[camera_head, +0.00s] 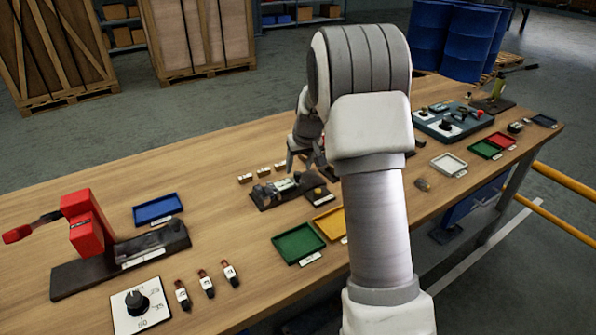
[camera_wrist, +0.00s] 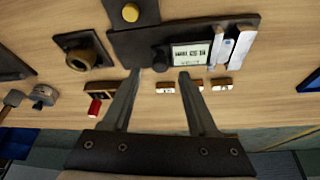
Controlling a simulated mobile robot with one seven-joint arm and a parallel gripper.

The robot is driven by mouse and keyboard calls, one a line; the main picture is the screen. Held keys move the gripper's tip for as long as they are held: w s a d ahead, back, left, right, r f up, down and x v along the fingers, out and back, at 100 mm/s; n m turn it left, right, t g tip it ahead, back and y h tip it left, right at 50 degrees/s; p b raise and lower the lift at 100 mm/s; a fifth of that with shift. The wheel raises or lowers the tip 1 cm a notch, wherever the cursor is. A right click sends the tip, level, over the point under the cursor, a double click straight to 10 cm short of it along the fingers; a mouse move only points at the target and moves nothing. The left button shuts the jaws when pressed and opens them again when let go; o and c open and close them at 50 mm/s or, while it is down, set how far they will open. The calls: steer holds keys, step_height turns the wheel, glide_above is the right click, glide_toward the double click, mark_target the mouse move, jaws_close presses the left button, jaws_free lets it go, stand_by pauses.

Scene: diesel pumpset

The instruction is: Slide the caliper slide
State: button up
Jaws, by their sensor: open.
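The caliper (camera_head: 284,187) lies on a dark base plate on the wooden bench, partly behind my arm in the head view. In the wrist view its slide with a lit display (camera_wrist: 190,54) sits near the right part of the dark plate, with pale metal jaws (camera_wrist: 234,48) right of it. A dark round knob (camera_wrist: 160,61) stands left of the display. My gripper (camera_wrist: 160,74) is open and empty. Its fingertips are at the plate's near edge, on either side of the knob in the picture. In the head view my gripper (camera_head: 303,160) is above the caliper; contact cannot be told.
Small brass-coloured blocks (camera_head: 263,171) lie behind the caliper. A yellow button (camera_wrist: 130,12) on a dark block and a dark round fixture (camera_wrist: 85,52) are close by. Green (camera_head: 299,243) and yellow (camera_head: 330,224) trays lie in front. A red-handled device (camera_head: 82,222) stands left.

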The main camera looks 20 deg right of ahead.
mark_target(287, 183)
steer(key=shift+x, duration=1.45)
steer(key=shift+c, duration=0.2)
jaws_close()
steer(key=shift+d, duration=0.1)
